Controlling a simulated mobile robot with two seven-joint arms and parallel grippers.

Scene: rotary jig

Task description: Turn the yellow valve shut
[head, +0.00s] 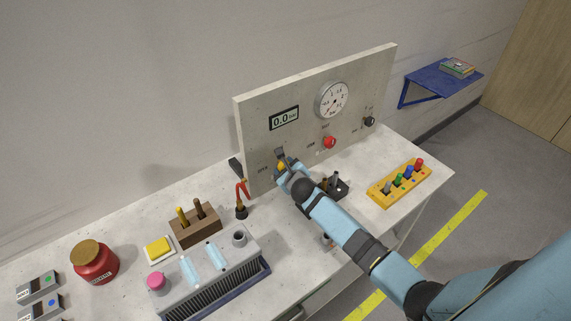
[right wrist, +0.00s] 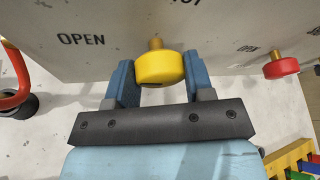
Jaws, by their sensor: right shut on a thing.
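The yellow valve (right wrist: 159,68) is a round knob on a brass stem, set in the upright grey panel (head: 360,75). In the right wrist view it sits between the two blue fingers of my right gripper (right wrist: 158,78), which is shut on it, one finger on each side. The word OPEN is printed to the left of it. In the head view the right gripper (head: 283,163) largely hides the valve at the panel's lower left. The panel display (head: 284,118) reads 0.0 bar. My left gripper is not in view.
A red knob (head: 329,142) and a black knob (head: 369,121) are on the panel to the right, below a round gauge (head: 331,100). A red-handled tool (head: 241,195) stands left of the gripper. A yellow peg block (head: 399,184) lies at the right. A grey rack (head: 205,275) is in front.

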